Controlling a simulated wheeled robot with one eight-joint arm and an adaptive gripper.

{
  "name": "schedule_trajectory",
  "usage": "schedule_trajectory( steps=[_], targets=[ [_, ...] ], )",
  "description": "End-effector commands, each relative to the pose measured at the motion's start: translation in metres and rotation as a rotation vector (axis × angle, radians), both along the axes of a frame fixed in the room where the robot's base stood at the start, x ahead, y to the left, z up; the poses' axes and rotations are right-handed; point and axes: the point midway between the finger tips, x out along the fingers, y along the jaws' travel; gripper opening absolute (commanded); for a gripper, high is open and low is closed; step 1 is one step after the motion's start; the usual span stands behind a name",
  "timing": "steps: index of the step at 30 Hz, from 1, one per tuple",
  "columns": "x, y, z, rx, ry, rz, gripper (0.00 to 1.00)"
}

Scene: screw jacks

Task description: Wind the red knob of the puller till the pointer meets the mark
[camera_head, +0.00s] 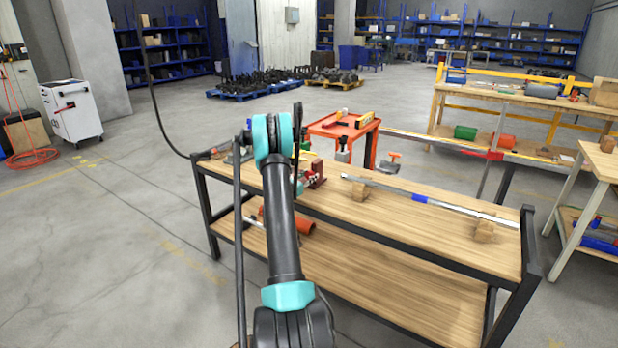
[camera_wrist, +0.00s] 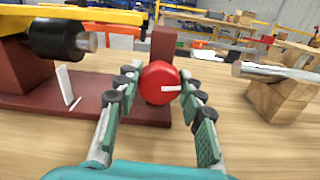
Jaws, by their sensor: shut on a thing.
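In the wrist view the red knob (camera_wrist: 158,76), with a white line on its face, sits between the two fingers of my gripper (camera_wrist: 160,92). My gripper is shut on the knob. The puller's dark red frame (camera_wrist: 30,99) has an upright plate behind the knob and a long base to the left. A white upright strip (camera_wrist: 64,84), which looks like the pointer, stands on the base. A thin white line (camera_wrist: 75,102), perhaps the mark, lies just right of its foot. In the head view the puller (camera_head: 318,174) is partly hidden by my arm.
The wooden bench (camera_head: 430,235) bears a metal rod (camera_head: 385,187) on wooden blocks (camera_head: 483,231), right of the puller. A black cylinder (camera_wrist: 54,38) with a yellow part overhangs the base at left. A red cart (camera_head: 343,128) stands behind the bench.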

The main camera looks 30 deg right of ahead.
Motion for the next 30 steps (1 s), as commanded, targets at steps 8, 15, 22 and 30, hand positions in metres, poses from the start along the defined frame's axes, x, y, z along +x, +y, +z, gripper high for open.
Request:
schedule_trajectory(
  steps=[8, 15, 22, 30],
  targets=[
    [-0.0005, 0.0001, -0.0001, 0.025, -0.061, 0.000, 0.10],
    [-0.0010, 0.0001, -0.0004, 0.089, -0.215, 0.000, 0.10],
    [-0.0016, 0.0001, -0.0007, 0.172, -0.415, 0.000, 0.09],
    [-0.0024, 0.0000, -0.0013, 0.270, -0.652, -0.001, 0.09]
  ],
)
